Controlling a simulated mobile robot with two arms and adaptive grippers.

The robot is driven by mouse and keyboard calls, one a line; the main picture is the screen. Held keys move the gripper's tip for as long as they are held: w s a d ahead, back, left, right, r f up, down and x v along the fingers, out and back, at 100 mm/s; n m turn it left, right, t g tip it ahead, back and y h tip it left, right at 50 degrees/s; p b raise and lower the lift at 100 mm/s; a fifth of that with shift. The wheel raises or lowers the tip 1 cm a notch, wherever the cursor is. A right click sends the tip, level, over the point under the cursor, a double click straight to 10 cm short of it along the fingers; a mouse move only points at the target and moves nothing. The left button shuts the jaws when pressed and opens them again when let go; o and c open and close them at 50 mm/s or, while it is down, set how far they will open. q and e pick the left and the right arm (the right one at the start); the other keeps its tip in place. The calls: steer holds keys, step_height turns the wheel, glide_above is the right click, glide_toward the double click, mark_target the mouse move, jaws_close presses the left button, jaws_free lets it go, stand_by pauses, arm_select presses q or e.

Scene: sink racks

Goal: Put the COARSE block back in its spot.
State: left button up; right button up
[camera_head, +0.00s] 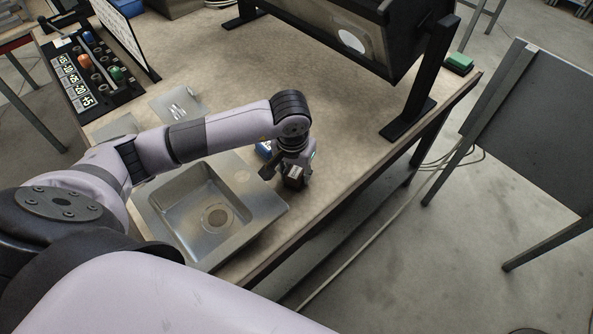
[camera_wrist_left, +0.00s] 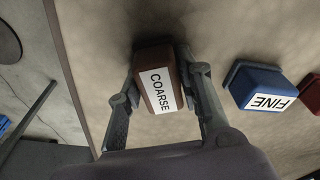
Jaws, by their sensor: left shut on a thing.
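The COARSE block (camera_wrist_left: 157,80) is brown with a white label and sits between the two fingers of my left gripper (camera_wrist_left: 158,92) in the left wrist view. The fingers press on its two sides. In the head view my left gripper (camera_head: 285,172) is near the table's front edge, just right of the sink, with the dark block (camera_head: 294,181) at its tips. I cannot tell whether the block touches the table. Its spot is not clearly visible. My right gripper is not in view.
A blue FINE block (camera_wrist_left: 258,88) stands right of the COARSE block in the wrist view, with a red block (camera_wrist_left: 311,92) beyond it. The metal sink (camera_head: 153,212) is left of the gripper. A black-framed rack (camera_head: 408,122) stands farther back. The table between is mostly clear.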

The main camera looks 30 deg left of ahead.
mark_target(294, 174)
arm_select(q)
steer(key=o, duration=1.1)
steer(key=shift+r+p, duration=0.2)
steer(key=shift+p, duration=0.2)
steer(key=r, duration=0.4)
steer(key=s+r+b, duration=0.1)
steer(key=r, duration=0.6)
steer(key=shift+s+r+b, duration=0.3)
steer(key=shift+r, duration=0.05)
